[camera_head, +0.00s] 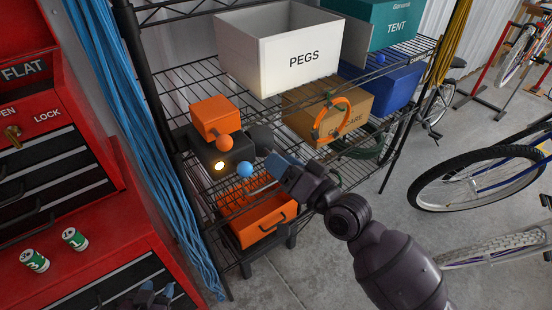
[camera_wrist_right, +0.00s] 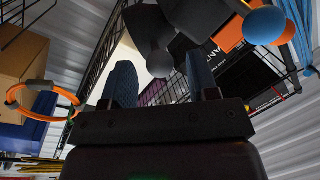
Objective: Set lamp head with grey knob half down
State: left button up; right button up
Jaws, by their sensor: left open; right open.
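A dark grey lamp head (camera_head: 217,155) with a lit yellow lamp sits on the wire shelf, below an orange box-shaped head (camera_head: 216,116) with an orange knob (camera_head: 224,143). A dark grey knob (camera_head: 262,137) sticks out on its right side; it looms large and dark in the right wrist view (camera_wrist_right: 150,35). A blue knob (camera_head: 245,170) is below. My right gripper (camera_head: 280,166) is open close to the grey knob, its blue fingers (camera_wrist_right: 163,82) apart with the knob just beyond them; I cannot tell if they touch. My left gripper (camera_head: 150,295) is open at the bottom left, partly cut off.
A white PEGS bin (camera_head: 268,55), a cardboard box (camera_head: 300,115) and an orange ring (camera_head: 335,118) share the wire rack. An orange drawer (camera_head: 250,215) is below. A red tool chest (camera_head: 120,235) with two green cans stands left. Bicycles stand on the right.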

jog(key=r+b+v, duration=0.1)
jog(key=v, duration=0.7)
jog(key=shift+s+d+f, duration=0.2)
jog(key=shift+s+f, duration=0.05)
jog(key=shift+f, duration=0.2)
jog(key=w+d+f+n+t+h, duration=0.1)
jog(key=d+f+n+h, duration=0.2)
jog(key=d+f+h, duration=0.75)
jog(key=s+d+f+m+g+h, duration=0.2)
jog(key=s+d+f+m+h, duration=0.1)
jog(key=s+d+f, duration=0.6)
jog(key=s+f, duration=0.4)
jog(key=f, duration=0.1)
jog(key=shift+d+g, duration=0.3)
jog(key=shift+d, duration=0.1)
jog(key=shift+f+h, duration=0.1)
jog(key=shift+h, duration=0.15)
